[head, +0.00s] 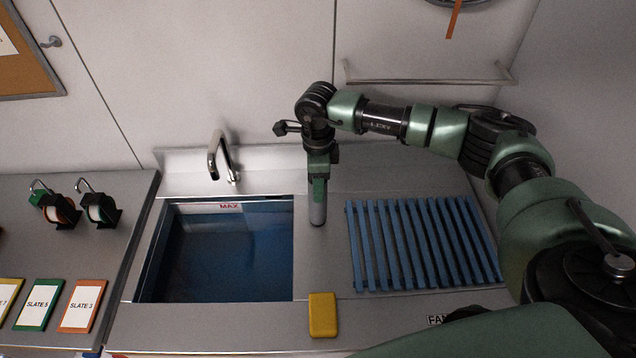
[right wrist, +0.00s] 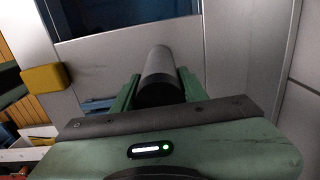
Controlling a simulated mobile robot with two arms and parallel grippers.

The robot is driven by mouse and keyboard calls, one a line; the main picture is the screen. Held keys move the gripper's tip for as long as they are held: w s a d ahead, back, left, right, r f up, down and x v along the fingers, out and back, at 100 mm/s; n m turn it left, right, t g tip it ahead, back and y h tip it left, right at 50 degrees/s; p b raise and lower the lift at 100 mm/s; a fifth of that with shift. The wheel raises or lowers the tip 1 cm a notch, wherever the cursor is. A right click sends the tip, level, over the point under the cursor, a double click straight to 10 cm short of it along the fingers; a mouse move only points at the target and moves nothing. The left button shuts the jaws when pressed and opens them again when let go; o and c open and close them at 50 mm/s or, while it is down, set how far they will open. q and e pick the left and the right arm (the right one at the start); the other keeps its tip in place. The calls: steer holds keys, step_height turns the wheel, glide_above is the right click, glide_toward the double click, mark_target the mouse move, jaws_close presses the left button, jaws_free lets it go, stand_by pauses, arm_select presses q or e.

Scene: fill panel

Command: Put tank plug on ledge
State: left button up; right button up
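My right gripper (head: 318,180) points down over the steel strip between the sink basin and the blue drainer. It is shut on a grey cylinder, which I take to be the tank plug (head: 317,208). In the right wrist view the plug (right wrist: 160,72) sits between the two green fingers, its dark end towards me. I cannot tell whether its lower end touches the steel. The sink basin (head: 147,250) beside it holds dark blue water, with a MAX label at the back. A steel ledge (head: 270,182) runs behind the basin. My left gripper is out of view.
A blue slatted drainer (head: 420,243) lies right of the plug. A yellow block (head: 323,314) sits on the front edge. A faucet (head: 222,157) stands behind the basin. Slate cards (head: 84,305) and tape dispensers (head: 98,210) are on the left counter. A rail (head: 430,80) is on the wall.

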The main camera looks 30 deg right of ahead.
steer(key=o, duration=0.3)
steer(key=shift+o, duration=0.2)
steer(key=shift+r, duration=0.1)
step_height(320, 180, up, 11)
steer(key=b, duration=0.3)
steer(key=shift+r, duration=0.6)
steer(key=shift+f, duration=0.1)
